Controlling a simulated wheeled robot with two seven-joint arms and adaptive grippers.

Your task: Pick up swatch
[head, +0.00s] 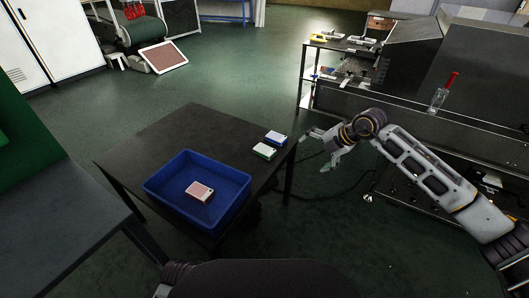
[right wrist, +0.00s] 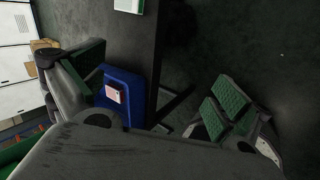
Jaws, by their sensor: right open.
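A swatch with a pinkish-red face and pale edges (head: 200,191) lies in a blue tray (head: 160,200) on a dark table; the right wrist view shows it too (right wrist: 113,93). A blue-and-white swatch (head: 275,138) and a green-and-white swatch (head: 264,151) lie close together near the table's right corner. A pale green-edged swatch (right wrist: 129,5) is cut off at the top of the right wrist view. My right gripper (head: 318,150) is open and empty, just past the table's right edge, near these two swatches and apart from them. My left gripper is not in view.
A grey bench (head: 60,220) is at the left. Open green floor lies behind the table.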

